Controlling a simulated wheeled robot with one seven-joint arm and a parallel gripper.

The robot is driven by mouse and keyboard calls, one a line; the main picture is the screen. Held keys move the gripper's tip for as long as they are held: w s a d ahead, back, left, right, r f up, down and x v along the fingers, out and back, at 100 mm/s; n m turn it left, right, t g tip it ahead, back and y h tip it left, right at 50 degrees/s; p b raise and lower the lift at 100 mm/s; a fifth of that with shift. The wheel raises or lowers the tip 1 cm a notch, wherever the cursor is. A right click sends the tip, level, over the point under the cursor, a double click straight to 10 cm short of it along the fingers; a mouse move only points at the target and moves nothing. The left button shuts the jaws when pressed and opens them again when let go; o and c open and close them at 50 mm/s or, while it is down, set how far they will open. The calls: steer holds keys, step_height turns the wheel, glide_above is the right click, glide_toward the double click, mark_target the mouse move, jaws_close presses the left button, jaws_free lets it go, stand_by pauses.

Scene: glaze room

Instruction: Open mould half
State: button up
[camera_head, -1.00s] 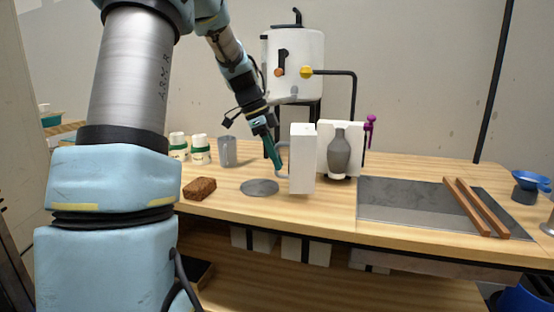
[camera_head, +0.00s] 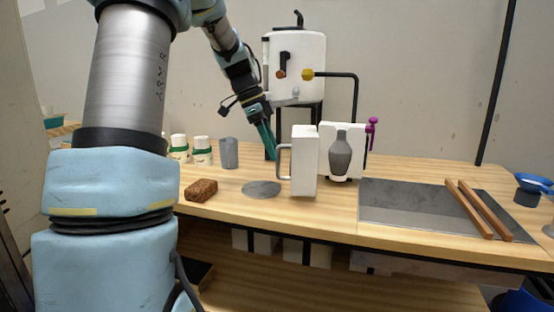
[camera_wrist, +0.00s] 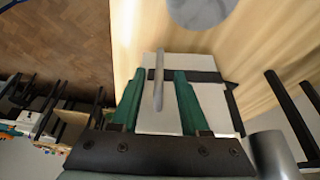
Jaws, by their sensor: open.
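The near mould half (camera_head: 306,165) is a white upright block with a grey bar handle (camera_head: 283,162) on its left side. It stands swung out from the other white mould half (camera_head: 355,150), which faces forward and shows a dark grey vase shape (camera_head: 340,152). My gripper (camera_head: 271,156) is open, with green fingers just left of the handle. In the wrist view the handle (camera_wrist: 158,80) appears between the open fingers (camera_wrist: 156,98), over the white block (camera_wrist: 150,120) with its dark band. Whether the fingers touch it cannot be told.
A white tank (camera_head: 295,65) with a bent black pipe stands behind the mould. A grey disc (camera_head: 262,188), brown sponge (camera_head: 201,190), grey cup (camera_head: 229,153) and white jars (camera_head: 202,150) lie left. A grey tray (camera_head: 405,210) with wooden bars (camera_head: 483,208) is right.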

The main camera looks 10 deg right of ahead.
steer(key=v, duration=0.7)
steer(key=s+a+f+n+t+y+p, duration=0.1)
steer(key=s+a+f+n+p, duration=0.3)
steer(key=s+n, duration=0.5)
steer(key=s+a+f+n+t+y+p, duration=0.1)
steer(key=s+a+f+n+y+p, duration=0.2)
steer(key=s+a+n+p, duration=0.4)
steer(key=s+a+f+n, duration=0.1)
steer(key=s+n, duration=0.2)
steer(key=n, duration=0.1)
steer(key=shift+a+t+p, duration=0.2)
steer(key=shift+t+p, duration=0.2)
